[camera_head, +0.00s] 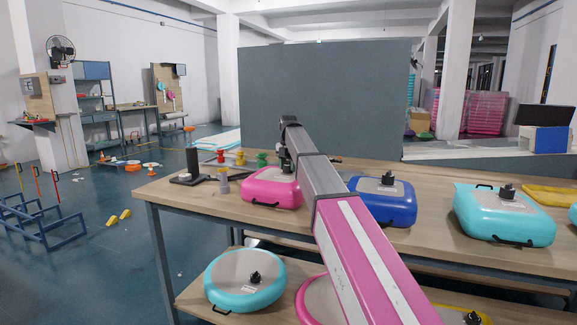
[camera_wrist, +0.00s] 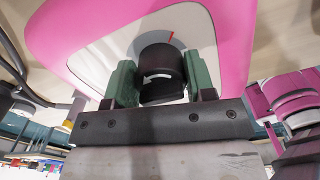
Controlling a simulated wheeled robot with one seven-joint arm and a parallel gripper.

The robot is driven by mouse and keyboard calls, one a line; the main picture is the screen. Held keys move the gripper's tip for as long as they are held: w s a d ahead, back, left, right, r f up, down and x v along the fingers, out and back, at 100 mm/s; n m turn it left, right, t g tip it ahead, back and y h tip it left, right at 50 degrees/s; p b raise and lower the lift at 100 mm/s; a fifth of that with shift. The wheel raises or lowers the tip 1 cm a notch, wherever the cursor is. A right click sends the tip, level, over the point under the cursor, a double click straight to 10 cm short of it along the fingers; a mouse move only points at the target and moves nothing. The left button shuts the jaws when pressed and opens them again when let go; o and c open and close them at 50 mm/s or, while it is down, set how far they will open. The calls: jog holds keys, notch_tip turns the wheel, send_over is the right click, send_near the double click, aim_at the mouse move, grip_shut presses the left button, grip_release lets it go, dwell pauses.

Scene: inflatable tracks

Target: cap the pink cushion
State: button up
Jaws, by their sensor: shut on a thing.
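The pink cushion (camera_head: 268,198) lies on the upper shelf of the workbench, left of the blue cushion. In the wrist view its pink side (camera_wrist: 232,40) and pale top panel (camera_wrist: 115,52) fill the upper part. A black cap (camera_wrist: 160,72) with a white curved arrow sits over the pale panel. My gripper (camera_wrist: 163,90) is shut on the black cap, with a green finger on each side. The cap is at the valve place; whether it is fully seated I cannot tell.
A blue cushion (camera_head: 386,207) and a turquoise cushion (camera_head: 503,217) stand to the right on the wooden bench (camera_head: 445,246). Small coloured pieces, including a green one (camera_head: 262,158), stand behind the pink cushion. A round turquoise cushion (camera_head: 242,283) lies on the lower shelf. A grey panel (camera_head: 325,95) rises behind.

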jog(key=n, duration=0.5)
jog(key=o, duration=1)
jog(key=shift+r, duration=0.1)
